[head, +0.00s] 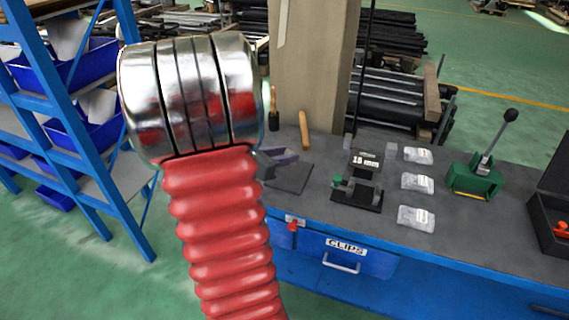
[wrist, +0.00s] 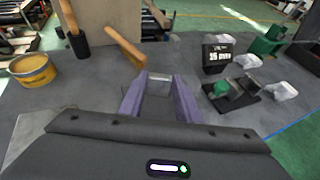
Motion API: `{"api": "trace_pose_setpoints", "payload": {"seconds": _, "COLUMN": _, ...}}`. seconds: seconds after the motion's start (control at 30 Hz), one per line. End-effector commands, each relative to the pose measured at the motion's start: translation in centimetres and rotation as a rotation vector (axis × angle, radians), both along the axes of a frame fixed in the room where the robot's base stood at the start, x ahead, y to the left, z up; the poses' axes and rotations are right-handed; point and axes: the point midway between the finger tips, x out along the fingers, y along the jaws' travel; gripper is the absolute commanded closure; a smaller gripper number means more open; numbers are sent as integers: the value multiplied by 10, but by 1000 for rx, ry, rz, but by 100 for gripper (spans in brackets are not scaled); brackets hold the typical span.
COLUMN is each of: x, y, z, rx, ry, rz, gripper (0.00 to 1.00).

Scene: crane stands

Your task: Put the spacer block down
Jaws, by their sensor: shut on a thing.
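My gripper (wrist: 159,88) shows in the wrist view with two purple fingers reaching forward over the grey bench top. It is shut on a small grey, metal-looking piece, the spacer block (wrist: 160,78), seen between the fingertips. In the head view my gripper (head: 284,154) is partly hidden behind my red ribbed arm, just above or at a dark grey square plate (head: 290,178). The block cannot be made out there. Whether its underside touches the surface cannot be told.
A black fixture with a green knob (head: 357,190) and a black "mm" sign (head: 366,161) stand right of the gripper. Several clear bags (head: 417,183) and a green lever press (head: 476,179) lie further right. A wooden-handled tool (wrist: 124,46) and yellow tin (wrist: 34,70) are on the left.

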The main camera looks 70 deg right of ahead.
Motion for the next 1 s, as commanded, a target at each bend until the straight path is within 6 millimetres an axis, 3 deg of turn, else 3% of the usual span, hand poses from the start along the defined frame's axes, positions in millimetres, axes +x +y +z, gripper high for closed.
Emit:
{"api": "trace_pose_setpoints", "payload": {"seconds": 0.33, "x": 0, "y": 0, "z": -34, "rx": 4, "ry": 3, "rz": 1, "gripper": 96}}
{"api": "trace_pose_setpoints", "payload": {"seconds": 0.77, "x": -1, "y": 0, "z": -38, "rx": 1, "ry": 0, "rz": -1, "gripper": 96}}
{"api": "trace_pose_setpoints", "payload": {"seconds": 0.8, "x": -1, "y": 0, "z": -38, "rx": 1, "ry": 0, "rz": -1, "gripper": 68}}
{"api": "trace_pose_setpoints", "payload": {"seconds": 1.0, "x": -1, "y": 0, "z": -38, "rx": 1, "ry": 0, "rz": -1, "gripper": 54}}
